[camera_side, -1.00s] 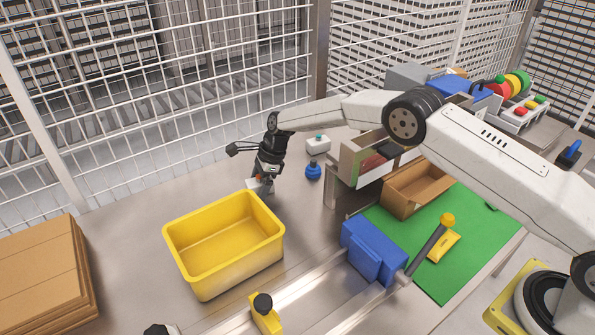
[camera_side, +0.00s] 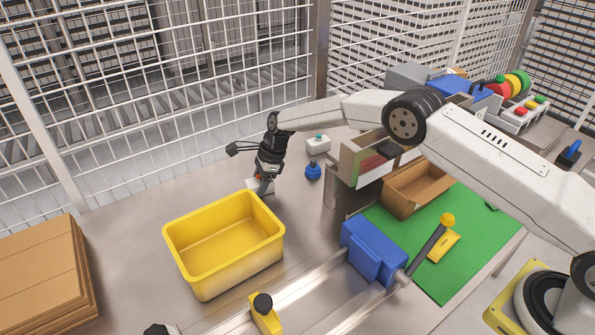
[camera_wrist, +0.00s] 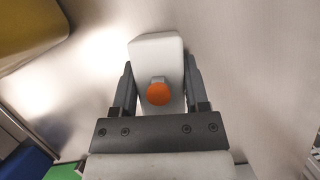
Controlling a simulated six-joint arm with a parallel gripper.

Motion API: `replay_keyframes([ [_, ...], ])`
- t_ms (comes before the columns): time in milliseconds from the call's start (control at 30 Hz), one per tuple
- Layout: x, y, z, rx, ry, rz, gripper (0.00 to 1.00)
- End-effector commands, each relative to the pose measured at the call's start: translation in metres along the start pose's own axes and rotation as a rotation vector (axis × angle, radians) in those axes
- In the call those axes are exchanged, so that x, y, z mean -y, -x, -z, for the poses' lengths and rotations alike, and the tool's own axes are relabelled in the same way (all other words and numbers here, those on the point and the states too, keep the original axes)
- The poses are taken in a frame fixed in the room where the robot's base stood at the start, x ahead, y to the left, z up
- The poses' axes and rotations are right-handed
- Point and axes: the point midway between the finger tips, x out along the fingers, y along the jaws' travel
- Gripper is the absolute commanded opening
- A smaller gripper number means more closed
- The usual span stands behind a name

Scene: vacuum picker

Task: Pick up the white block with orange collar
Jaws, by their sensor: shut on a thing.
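The white block with orange collar (camera_wrist: 158,52) lies between my gripper's two fingers in the wrist view, its round orange part (camera_wrist: 158,94) facing the camera. My gripper (camera_wrist: 160,85) is shut on the block, one finger along each side. In the side view my gripper (camera_side: 264,185) points down at the metal table behind the yellow bin. Only a small white part of the block (camera_side: 253,184) shows there, at the fingertips; the rest is hidden. The block looks to be at table level, but I cannot tell whether it touches the table.
A yellow bin (camera_side: 175,244) stands just in front of my gripper. A blue bulb-shaped thing (camera_side: 313,172) and a white block with a teal top (camera_side: 318,144) are to the right. Flat cardboard (camera_side: 45,265) is stacked at left.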

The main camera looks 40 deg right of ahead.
Motion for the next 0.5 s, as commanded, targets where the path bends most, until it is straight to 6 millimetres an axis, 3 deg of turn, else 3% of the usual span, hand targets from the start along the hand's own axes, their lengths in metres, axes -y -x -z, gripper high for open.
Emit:
replay_keyframes([
  [267,0.001,0.015,-0.006,0.001,0.001,0.002,0.00],
  [500,0.001,0.046,-0.019,0.001,0.001,0.003,0.00],
])
